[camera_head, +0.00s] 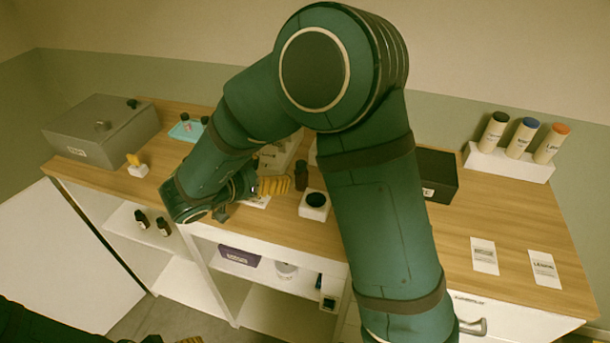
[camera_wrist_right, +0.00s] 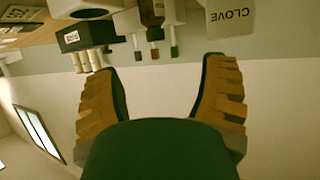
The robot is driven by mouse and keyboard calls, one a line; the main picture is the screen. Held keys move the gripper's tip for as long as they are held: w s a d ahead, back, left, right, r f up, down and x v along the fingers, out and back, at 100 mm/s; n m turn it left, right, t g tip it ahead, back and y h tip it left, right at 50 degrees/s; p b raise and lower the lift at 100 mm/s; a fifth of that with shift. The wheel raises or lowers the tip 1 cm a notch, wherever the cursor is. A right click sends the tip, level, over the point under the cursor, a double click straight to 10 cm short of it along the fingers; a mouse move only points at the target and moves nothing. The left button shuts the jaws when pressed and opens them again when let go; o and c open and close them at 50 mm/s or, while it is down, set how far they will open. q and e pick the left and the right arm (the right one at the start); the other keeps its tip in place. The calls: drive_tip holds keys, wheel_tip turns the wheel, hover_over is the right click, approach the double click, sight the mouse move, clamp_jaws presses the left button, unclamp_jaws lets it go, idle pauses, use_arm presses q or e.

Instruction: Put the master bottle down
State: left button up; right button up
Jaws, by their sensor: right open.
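My right gripper (camera_head: 274,186) reaches down-left over the wooden table in the head view, its orange fingers close to a dark bottle (camera_head: 301,174). In the right wrist view the right gripper (camera_wrist_right: 165,85) is open, with nothing between its fingers. The dark bottle stands upright behind a white block with a round black opening (camera_head: 315,203). I cannot tell whether this bottle is the master bottle. A sliver of my left gripper (camera_head: 190,340) shows at the bottom edge; its jaw state is not visible.
A grey box (camera_head: 100,130) stands at the left, a black box (camera_head: 437,172) right of my arm. A white rack (camera_head: 508,162) holds three capped tubes. Two small dark bottles (camera_head: 142,219) (camera_head: 163,226) stand on a lower shelf. My right arm hides mid-table. A CLOVE label (camera_wrist_right: 230,17) shows in the wrist view.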

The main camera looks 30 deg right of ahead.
sight(298, 167)
drive_tip(key=b+x, duration=0.1)
drive_tip(key=x, duration=0.6)
drive_tip(key=shift+d+f, duration=0.2)
drive_tip(key=shift+s+b+x, duration=0.15)
drive_tip(key=shift+b+x, duration=0.3)
drive_tip(key=shift+x, duration=0.9)
drive_tip(key=shift+s+b+x, duration=0.1)
drive_tip(key=shift+b+x, duration=0.35)
drive_tip(key=shift+x, duration=0.9)
drive_tip(key=shift+f, duration=0.1)
drive_tip(key=shift+c, duration=0.2)
clamp_jaws()
